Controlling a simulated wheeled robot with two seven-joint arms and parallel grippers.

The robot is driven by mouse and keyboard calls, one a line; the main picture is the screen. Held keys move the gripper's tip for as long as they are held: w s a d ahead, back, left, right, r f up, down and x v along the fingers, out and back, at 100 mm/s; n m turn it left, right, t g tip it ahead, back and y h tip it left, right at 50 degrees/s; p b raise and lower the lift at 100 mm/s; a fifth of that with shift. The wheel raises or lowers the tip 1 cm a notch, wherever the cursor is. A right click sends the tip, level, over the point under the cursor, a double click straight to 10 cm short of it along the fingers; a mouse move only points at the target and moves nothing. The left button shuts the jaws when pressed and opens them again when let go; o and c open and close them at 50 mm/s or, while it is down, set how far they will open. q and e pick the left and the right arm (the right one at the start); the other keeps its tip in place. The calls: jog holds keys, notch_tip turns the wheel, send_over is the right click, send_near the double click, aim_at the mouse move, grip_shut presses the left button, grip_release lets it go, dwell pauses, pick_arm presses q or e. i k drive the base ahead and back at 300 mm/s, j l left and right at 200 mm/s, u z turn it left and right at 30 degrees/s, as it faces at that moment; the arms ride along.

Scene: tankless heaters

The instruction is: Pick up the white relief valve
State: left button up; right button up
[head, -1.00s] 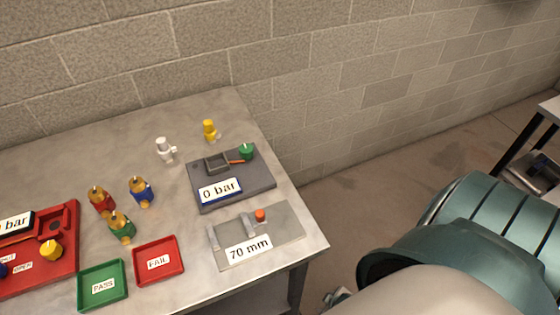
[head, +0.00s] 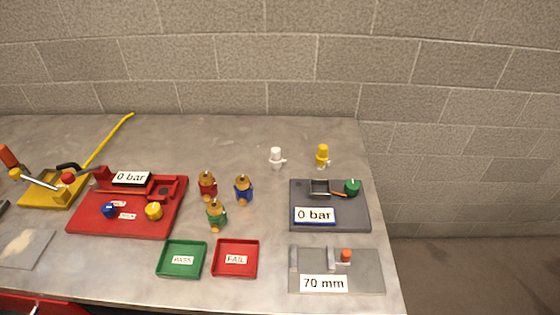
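The white relief valve (head: 277,157) stands upright on the grey table (head: 130,268), toward the back right, with a small side outlet pointing right. It is apart from the other things, left of a similar yellow valve (head: 322,156). Neither of my grippers shows in the head view, so their state and distance from the valve are not seen.
A dark grey plate (head: 354,217) reading 0 bar and a gauge plate (head: 366,268) reading 70 mm lie at right. Green (head: 163,260) and red (head: 239,271) trays sit in front. Several brass valves (head: 243,190) stand mid-table beside a red fixture (head: 90,222). A brick wall closes the back.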

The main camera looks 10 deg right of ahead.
aim_at(275, 161)
jog(key=z, duration=2.1)
jog(key=k+j, duration=0.2)
jog(key=k, duration=0.2)
jog(key=k+j, duration=0.2)
jog(key=k, duration=0.15)
jog(key=k+j, duration=0.25)
jog(key=k, duration=0.15)
